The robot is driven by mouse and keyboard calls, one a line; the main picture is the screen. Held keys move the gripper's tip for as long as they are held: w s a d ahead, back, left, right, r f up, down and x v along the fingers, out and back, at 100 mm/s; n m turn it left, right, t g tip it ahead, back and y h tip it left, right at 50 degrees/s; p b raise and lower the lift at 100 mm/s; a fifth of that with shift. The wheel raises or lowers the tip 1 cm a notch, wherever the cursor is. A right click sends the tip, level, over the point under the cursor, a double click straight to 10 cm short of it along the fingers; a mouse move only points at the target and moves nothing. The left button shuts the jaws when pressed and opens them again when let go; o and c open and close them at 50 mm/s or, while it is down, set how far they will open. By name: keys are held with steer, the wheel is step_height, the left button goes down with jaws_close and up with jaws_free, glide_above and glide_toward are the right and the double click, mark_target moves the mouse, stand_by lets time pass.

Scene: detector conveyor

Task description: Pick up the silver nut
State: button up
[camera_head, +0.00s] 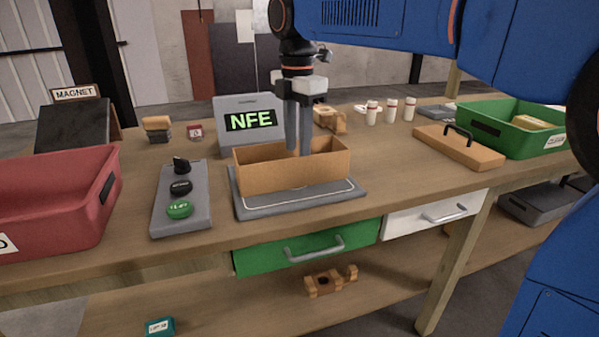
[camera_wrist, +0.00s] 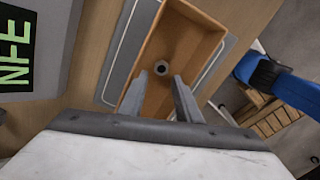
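The silver nut (camera_wrist: 160,68) lies on the floor of an open wooden box (camera_head: 292,177). In the wrist view it shows as a dark grey ring with a hole, inside the box (camera_wrist: 207,22). It is hidden behind the box's front wall in the head view. My gripper (camera_head: 298,152) points down into the box, its fingertips below the rim. In the wrist view my gripper (camera_wrist: 166,70) is open, its two fingers apart with the nut showing in the gap just beyond the tips. Nothing is held.
The box stands on a grey plate (camera_head: 300,203) on the workbench. A display reading NFE (camera_head: 250,121) stands behind it. A button panel (camera_head: 181,210) and red bin (camera_head: 60,200) are left; a wooden lid (camera_head: 459,147) and green bin (camera_head: 515,125) are right.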

steer(key=shift+d+f, duration=0.15)
steer(key=shift+f, duration=2.4)
jaws_close()
steer(key=shift+r, duration=0.15)
